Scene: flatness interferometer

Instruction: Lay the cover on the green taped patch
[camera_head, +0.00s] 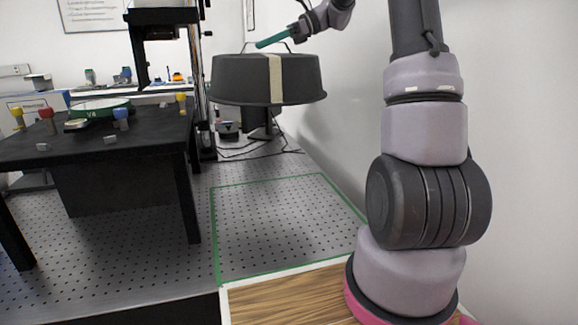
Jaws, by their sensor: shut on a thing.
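The cover (235,80) is a dark grey, round, drum-like lid with a wider rim and a pale vertical strip. It hangs in the air at the upper middle, roughly level. My gripper (293,33) is above it at its right side, shut on the cover's handle, of which a teal bar and thin wire parts show. The exact finger contact is too small to tell. The green taped patch (280,183) is an outline on the perforated metal surface below and nearer than the cover. The part of the patch in view is bare; its right edge is partly hidden behind my arm.
A black table (110,150) at left carries a green-rimmed disc (100,107) and several coloured knobs. A tall dark stand (194,80) rises left of the cover. A monitor (264,122) and cables are behind. A white wall bounds the right; a wooden surface (290,300) is in front.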

